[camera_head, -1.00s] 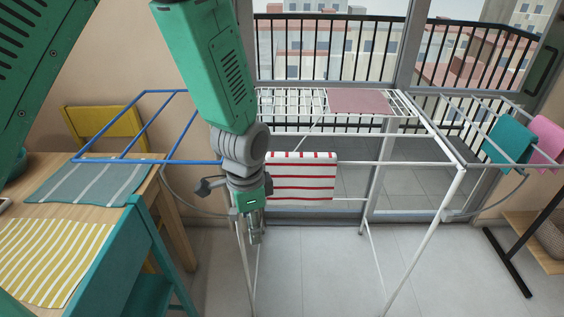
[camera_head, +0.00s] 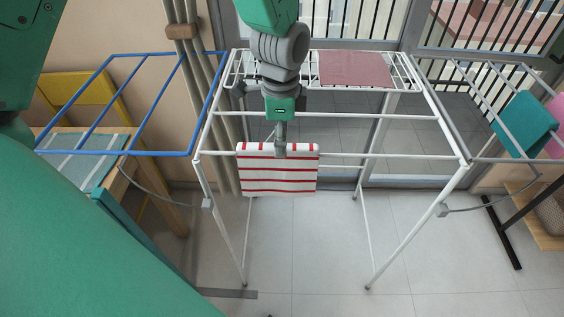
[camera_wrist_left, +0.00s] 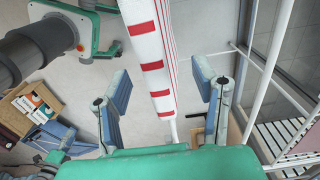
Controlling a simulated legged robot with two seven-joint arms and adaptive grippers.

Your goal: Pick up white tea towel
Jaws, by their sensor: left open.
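The white tea towel (camera_head: 262,177) with red stripes hangs folded over the front rail of the white drying rack (camera_head: 408,158). In the left wrist view the towel (camera_wrist_left: 151,45) shows edge-on as a narrow striped strip. My left gripper (camera_head: 281,148) is at the towel's top edge, a little right of its middle, in the head view. In the left wrist view this gripper (camera_wrist_left: 163,84) is open, with one finger on each side of the towel and visible gaps between. My right gripper is not in view.
A mauve cloth (camera_head: 354,69) lies on the rack's back shelf. A blue folding wing (camera_head: 118,153) extends left, above a table with a grey-green striped cloth (camera_head: 72,166). On the right wing hangs a teal cloth (camera_head: 522,125). The floor (camera_head: 320,240) below the rack is clear.

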